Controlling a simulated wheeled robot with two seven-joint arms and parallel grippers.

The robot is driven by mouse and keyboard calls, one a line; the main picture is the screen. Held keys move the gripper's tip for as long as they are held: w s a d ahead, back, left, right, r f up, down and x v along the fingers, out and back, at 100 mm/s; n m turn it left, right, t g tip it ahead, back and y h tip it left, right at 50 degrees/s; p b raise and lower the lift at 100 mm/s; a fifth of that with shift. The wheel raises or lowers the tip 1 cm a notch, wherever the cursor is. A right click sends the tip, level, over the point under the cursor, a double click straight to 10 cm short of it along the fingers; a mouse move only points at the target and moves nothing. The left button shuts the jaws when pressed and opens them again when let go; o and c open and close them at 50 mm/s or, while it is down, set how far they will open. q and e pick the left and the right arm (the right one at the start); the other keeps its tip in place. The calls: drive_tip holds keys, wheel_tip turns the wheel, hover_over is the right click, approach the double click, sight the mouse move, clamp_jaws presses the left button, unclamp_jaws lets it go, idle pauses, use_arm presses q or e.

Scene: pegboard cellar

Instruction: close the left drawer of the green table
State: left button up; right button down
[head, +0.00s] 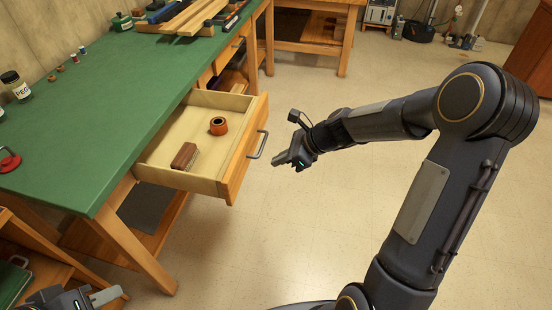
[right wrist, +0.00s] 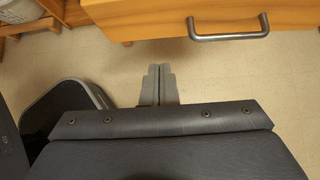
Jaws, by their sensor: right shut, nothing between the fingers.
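The green table (head: 95,120) stands on the left of the head view. Its left drawer (head: 237,160), the nearer one, is pulled well out, with a metal bar handle (head: 258,145) on its wooden front. The handle also shows at the top right of the right wrist view (right wrist: 228,36). An orange ring-shaped roll (head: 218,126) and a brown brush (head: 184,156) lie inside the drawer. My right gripper (head: 280,162) is shut and empty, a little in front of the drawer and apart from the handle. My left gripper (head: 108,296) is at the bottom left, partly cut off; its opening is unclear.
Another drawer (head: 228,56) farther along the table looks shut. Wooden strips (head: 190,20), a jar (head: 15,86) and small spools lie on the tabletop. A wooden shelf unit (head: 30,255) stands at the lower left. The floor (head: 330,215) before the drawer is clear.

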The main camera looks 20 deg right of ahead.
drive_tip(key=x, duration=0.3)
drive_tip(key=r+x, duration=0.1)
drive_tip(key=x, duration=0.2)
drive_tip(key=a+b+x, duration=0.1)
drive_tip(key=x, duration=0.1)
drive_tip(key=shift+w+a, duration=0.35)
drive_tip(key=shift+w, duration=0.25)
drive_tip(key=shift+w+a, duration=0.3)
drive_tip(key=shift+a, duration=0.1)
